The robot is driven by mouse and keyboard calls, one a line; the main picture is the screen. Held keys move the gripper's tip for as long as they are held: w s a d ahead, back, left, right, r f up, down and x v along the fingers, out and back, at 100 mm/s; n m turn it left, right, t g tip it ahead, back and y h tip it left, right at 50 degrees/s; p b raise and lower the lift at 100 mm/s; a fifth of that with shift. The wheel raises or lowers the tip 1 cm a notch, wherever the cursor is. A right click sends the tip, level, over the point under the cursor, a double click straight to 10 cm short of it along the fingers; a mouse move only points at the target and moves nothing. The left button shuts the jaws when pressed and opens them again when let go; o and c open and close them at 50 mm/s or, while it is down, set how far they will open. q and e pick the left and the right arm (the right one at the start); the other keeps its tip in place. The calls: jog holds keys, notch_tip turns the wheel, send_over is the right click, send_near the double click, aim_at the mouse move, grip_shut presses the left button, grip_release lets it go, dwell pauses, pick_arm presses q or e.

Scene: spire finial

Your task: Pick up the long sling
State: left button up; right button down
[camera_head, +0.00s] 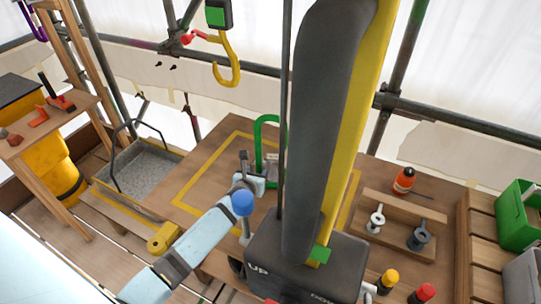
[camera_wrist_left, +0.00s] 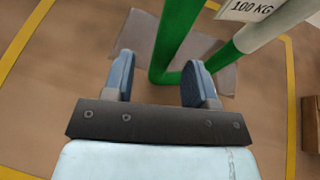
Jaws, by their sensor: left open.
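A green loop (camera_head: 268,121), which looks like a sling, stands upright on the wooden table in the middle of the head view. In the left wrist view the green loop (camera_wrist_left: 173,45) has a white sleeve marked 100 KG on its right strand. I cannot tell from a label whether it is the long one. My left gripper (camera_wrist_left: 160,80) is open, with the loop's lower left corner showing between and just beyond its fingers. I cannot tell whether they touch. In the head view my left gripper (camera_head: 257,182) is beside the loop's lower end. My right gripper is not in view.
A tall grey and yellow column (camera_head: 325,120) and a box marked UP (camera_head: 300,270) block much of the head view. A yellow hook (camera_head: 230,62) hangs above. A purple loop (camera_head: 33,22) hangs far left. A wooden rack (camera_head: 395,215) with fittings stands right.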

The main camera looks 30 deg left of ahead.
aim_at(256, 124)
pick_arm(q)
jog(key=x, duration=0.3)
jog(key=shift+w+d+f, duration=0.1)
jog(key=shift+w, duration=0.05)
jog(key=shift+c, duration=0.5)
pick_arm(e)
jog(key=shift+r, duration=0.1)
pick_arm(q)
grip_shut()
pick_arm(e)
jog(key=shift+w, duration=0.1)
pick_arm(q)
notch_tip(256, 124, up, 20)
jog(key=shift+r+p, duration=0.1)
jog(key=shift+p, duration=0.55)
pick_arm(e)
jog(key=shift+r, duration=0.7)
